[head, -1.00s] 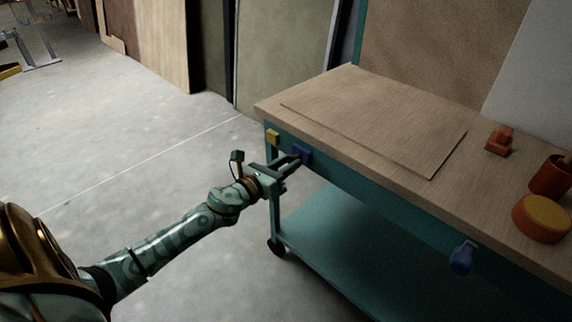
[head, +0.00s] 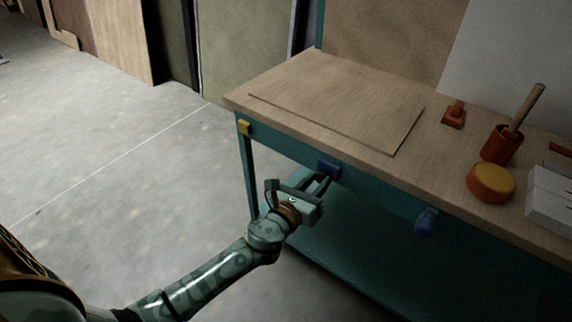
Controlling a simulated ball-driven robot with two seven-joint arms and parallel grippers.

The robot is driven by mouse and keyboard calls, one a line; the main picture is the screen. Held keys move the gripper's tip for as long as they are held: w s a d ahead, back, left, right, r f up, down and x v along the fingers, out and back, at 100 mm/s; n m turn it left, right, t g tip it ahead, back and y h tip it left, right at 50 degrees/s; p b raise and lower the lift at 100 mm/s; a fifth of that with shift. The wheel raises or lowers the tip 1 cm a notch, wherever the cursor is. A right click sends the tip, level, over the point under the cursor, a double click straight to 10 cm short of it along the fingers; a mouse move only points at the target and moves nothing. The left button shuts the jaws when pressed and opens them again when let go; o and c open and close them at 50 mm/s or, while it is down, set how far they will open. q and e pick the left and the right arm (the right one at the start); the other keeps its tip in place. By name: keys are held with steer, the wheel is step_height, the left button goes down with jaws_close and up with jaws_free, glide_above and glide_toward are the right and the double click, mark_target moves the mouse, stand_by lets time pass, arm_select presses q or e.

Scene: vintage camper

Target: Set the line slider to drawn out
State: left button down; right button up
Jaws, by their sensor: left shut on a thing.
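The line slider appears to be the small dark blue block (head: 328,168) on the teal front rail of the workbench, below the top's edge. It stands between a yellow block (head: 244,127) at the rail's left end and a blue rounded knob (head: 427,221) further right. My left gripper (head: 322,182) reaches up to it from the front and is shut on it. The fingers partly hide the block's lower side. My right gripper is not in view.
The wooden workbench top (head: 440,185) carries a thin board (head: 340,105), an orange stamp-like object (head: 454,115), an orange pot (head: 502,146), a round yellow-topped tin (head: 491,182) and a white box (head: 550,200). A teal lower shelf (head: 340,262) lies beneath. The floor at left is clear.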

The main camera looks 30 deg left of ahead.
arm_select(q)
steer(key=d, duration=0.8)
steer(key=shift+s, duration=0.35)
steer(key=c, duration=1.1)
jaws_free()
steer(key=s+a, duration=0.1)
steer(key=s, duration=1.5)
steer(key=shift+s, duration=0.15)
steer(key=shift+a, duration=0.1)
